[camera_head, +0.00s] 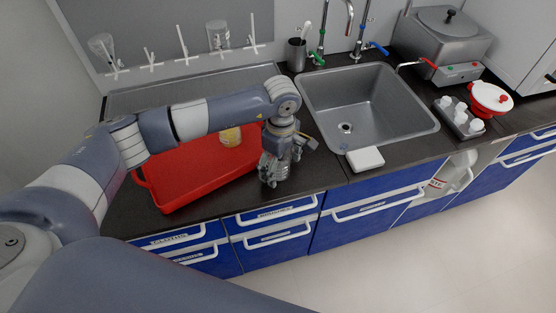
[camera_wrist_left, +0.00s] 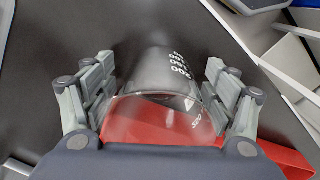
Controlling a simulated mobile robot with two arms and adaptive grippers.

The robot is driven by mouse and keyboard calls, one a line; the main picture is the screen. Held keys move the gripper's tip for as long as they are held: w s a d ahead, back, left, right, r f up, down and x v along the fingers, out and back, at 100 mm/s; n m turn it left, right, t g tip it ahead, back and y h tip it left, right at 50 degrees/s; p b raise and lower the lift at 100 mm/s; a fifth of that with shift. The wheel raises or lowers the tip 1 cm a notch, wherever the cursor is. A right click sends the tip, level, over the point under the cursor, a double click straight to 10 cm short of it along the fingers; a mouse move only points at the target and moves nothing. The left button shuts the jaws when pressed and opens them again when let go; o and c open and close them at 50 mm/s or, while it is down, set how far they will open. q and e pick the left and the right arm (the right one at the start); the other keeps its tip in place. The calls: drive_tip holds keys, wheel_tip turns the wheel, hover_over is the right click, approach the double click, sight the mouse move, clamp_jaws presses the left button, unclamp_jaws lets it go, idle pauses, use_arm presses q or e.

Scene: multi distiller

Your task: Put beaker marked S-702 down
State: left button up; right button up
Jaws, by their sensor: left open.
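A clear glass beaker (camera_wrist_left: 160,110) with white graduation numbers stands between the fingers of my left gripper in the left wrist view. Part of its marking shows near the rim, but I cannot read it fully. My left gripper (camera_head: 280,172) is pointing down at the dark worktop (camera_head: 330,172), just right of the red tray. Its fingers are open on both sides of the beaker (camera_wrist_left: 160,95). In the head view the fingers mostly hide the beaker. My right gripper is not in view.
The red tray (camera_head: 178,180) lies left of my gripper, with a yellowish container (camera_head: 230,137) in it. The sink (camera_head: 365,105) is to the right, with a white block (camera_head: 365,159) at its front edge. The worktop's front edge is close to the gripper.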

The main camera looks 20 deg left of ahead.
use_arm(q)
drive_tip(key=c, duration=1.3)
drive_tip(key=shift+r, duration=0.15)
